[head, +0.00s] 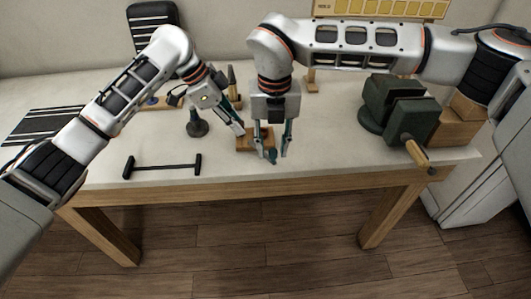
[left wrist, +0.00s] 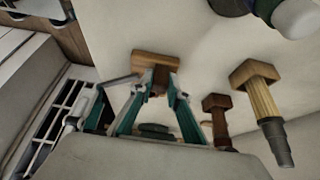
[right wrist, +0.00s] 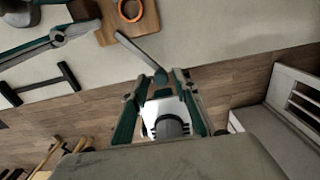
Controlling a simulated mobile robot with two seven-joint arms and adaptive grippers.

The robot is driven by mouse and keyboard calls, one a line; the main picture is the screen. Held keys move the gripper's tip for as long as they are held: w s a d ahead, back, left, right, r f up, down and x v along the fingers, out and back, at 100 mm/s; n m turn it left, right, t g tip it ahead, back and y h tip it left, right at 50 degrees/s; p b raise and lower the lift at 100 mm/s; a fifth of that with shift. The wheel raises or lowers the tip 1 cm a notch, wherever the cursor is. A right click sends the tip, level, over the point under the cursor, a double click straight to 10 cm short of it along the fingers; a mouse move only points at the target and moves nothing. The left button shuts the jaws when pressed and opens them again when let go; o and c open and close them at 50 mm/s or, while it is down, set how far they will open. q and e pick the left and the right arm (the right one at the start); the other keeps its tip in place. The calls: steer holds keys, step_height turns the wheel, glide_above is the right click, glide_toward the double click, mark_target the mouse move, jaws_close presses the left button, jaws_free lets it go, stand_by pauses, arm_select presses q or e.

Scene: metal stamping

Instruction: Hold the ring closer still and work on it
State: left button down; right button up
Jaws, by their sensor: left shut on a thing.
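An orange ring (right wrist: 130,10) rests on a light wooden block (right wrist: 112,32), which also shows in the left wrist view (left wrist: 150,58). My left gripper (head: 241,131) is at the block's left side. In the left wrist view its fingers close on a dark brown wooden piece (left wrist: 159,84) next to the block. My right gripper (head: 273,155) points down just right of the block. Between its fingertips is one end of a slim grey tool (right wrist: 140,50), whose other end reaches the block's edge near the ring. I cannot tell whether the tool touches it.
A dark green vise (head: 400,105) stands at the right of the table. A dark round-based stand (head: 196,126) is left of my left gripper. A striped mat (head: 40,124) lies far left.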

arm_select(q)
steer(key=shift+s+a+f, duration=0.1)
steer(key=shift+s+f, duration=0.05)
steer(key=shift+f, duration=0.35)
arm_select(e)
steer(key=shift+r, duration=3.45)
arm_select(q)
steer(key=c, duration=2)
jaws_free()
steer(key=shift+c, duration=0.2)
steer(key=shift+o, duration=1)
arm_select(e)
steer(key=shift+w, duration=0.1)
arm_select(q)
steer(key=shift+r, duration=0.15)
